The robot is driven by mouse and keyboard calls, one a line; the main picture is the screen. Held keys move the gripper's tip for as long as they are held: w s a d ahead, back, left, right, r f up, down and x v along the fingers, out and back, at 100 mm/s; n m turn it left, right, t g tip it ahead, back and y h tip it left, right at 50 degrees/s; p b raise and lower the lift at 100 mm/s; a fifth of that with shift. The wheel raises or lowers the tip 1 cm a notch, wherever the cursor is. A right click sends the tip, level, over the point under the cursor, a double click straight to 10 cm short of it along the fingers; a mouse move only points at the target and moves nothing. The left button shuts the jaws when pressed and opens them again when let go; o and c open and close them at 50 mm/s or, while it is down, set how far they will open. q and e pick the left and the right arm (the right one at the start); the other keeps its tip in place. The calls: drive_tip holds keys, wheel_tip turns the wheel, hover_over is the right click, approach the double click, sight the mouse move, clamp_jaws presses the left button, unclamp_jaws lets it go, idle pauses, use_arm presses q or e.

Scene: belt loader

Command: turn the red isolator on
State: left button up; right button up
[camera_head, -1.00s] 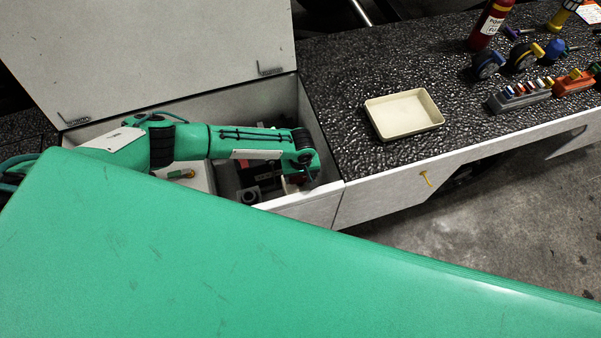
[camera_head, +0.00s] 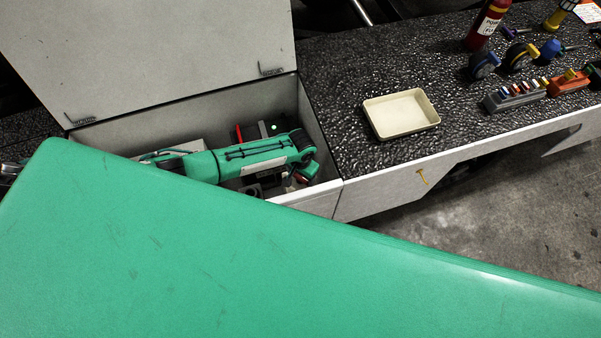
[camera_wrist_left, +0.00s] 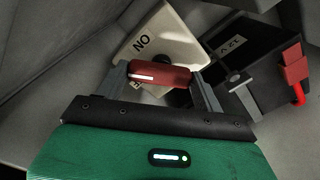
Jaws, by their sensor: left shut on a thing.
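In the left wrist view the red isolator handle (camera_wrist_left: 158,74) lies between the fingers of my left gripper (camera_wrist_left: 165,80), which is shut on it. My right gripper is not in view.
A black battery (camera_wrist_left: 250,65) with a red terminal cover (camera_wrist_left: 295,68) stands beside the isolator. The compartment has pale walls (camera_head: 318,135) and a raised lid (camera_head: 150,50). A cream tray (camera_head: 400,114) and several tools lie on the dark top at right. A green panel (camera_head: 220,250) fills the foreground.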

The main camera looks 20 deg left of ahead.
use_arm(q)
drive_tip(key=m, duration=0.3)
drive_tip(key=shift+m, duration=2.1)
drive_tip(key=o, duration=1)
drive_tip(key=shift+r, duration=0.1)
wheel_tip(320, 180, up, 14)
drive_tip(key=shift+f+b, duration=0.15)
drive_tip(key=shift+b, duration=0.75)
